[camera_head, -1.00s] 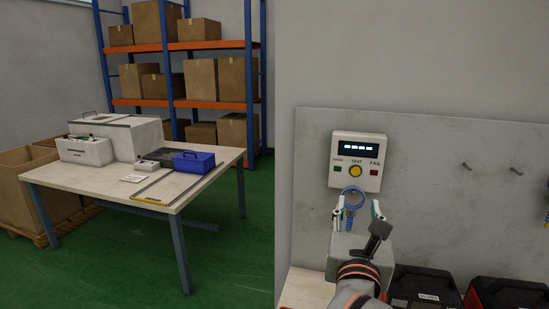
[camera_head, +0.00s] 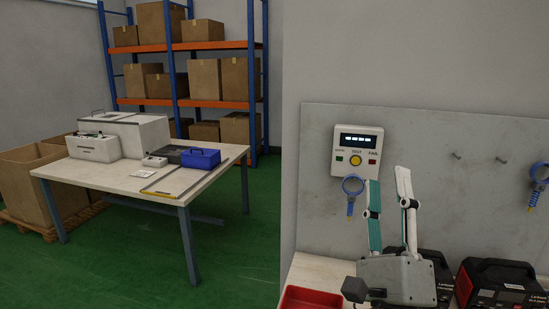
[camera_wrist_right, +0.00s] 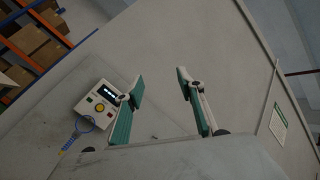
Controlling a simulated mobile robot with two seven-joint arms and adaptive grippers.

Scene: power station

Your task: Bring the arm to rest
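My right gripper (camera_head: 388,178) is raised with its fingers pointing up, in front of the grey wall board. Its two green-and-white fingers are apart with nothing between them; the right wrist view shows the same open gripper (camera_wrist_right: 161,77). A blue ring-shaped tool (camera_head: 350,207) hangs on the board just below the test panel, left of the gripper and apart from it. The tool also shows in the right wrist view (camera_wrist_right: 70,141). My left gripper is in neither view.
The white test panel (camera_head: 357,151) has a lit display and coloured buttons. A second blue ring tool (camera_head: 534,197) hangs at the right. Black cases (camera_head: 497,284) and a red tray (camera_head: 307,299) sit on the bench below. A table (camera_head: 110,177) stands at left.

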